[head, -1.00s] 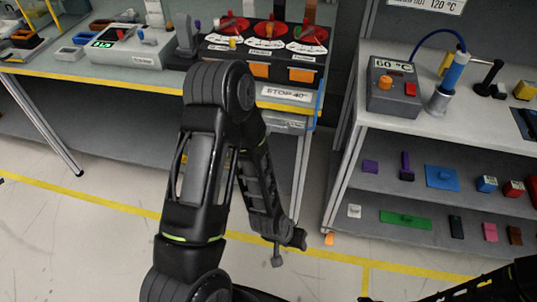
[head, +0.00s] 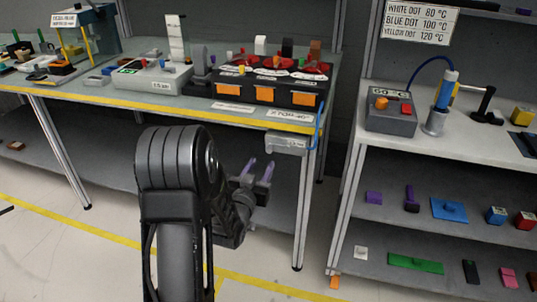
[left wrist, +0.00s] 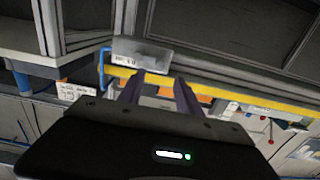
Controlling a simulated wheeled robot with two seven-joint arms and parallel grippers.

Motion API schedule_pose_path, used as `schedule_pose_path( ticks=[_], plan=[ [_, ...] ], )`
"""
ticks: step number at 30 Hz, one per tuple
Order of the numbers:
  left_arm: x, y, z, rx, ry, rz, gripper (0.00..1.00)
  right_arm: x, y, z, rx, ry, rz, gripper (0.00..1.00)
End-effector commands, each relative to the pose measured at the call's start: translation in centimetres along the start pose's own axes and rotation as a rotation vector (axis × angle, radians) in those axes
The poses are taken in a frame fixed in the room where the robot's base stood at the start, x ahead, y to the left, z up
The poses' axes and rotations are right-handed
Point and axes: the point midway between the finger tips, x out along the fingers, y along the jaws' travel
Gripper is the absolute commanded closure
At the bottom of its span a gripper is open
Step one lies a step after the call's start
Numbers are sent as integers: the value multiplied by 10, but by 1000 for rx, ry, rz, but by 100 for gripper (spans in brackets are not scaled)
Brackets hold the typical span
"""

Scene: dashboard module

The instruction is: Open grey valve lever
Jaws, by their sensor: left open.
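My left gripper (head: 259,170) is open and empty, in front of the workbench and below its yellow front edge. Its two purplish fingers point up and away. In the left wrist view the spread fingers (left wrist: 158,90) show in front of the bench edge. A grey box (head: 287,143) with a label hangs under the bench's right end, just beyond the gripper. It also shows in the left wrist view (left wrist: 140,56). A black module (head: 268,88) with red dials and orange fronts stands on the bench. I cannot clearly pick out the grey valve lever. My right gripper is out of view.
A white device (head: 152,78) stands left of the module. A blue hose (head: 318,122) runs down the bench's right end. The right shelf rack (head: 350,190) holds a grey 60 °C box (head: 391,115) and several coloured parts. Floor between them is clear.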

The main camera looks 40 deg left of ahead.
Motion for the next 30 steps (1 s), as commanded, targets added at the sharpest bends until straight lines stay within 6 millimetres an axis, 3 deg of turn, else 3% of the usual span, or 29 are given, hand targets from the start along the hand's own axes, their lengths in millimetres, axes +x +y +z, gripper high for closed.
schedule_pose_path(
  ticks=[7,19,30],
  plan=[
    [14,0,1,2,-2,1,59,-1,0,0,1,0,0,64],
    [70,1,2,2,-3,2,59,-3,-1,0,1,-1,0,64],
    [78,0,1,-1,-2,0,59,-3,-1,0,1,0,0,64]
  ],
)
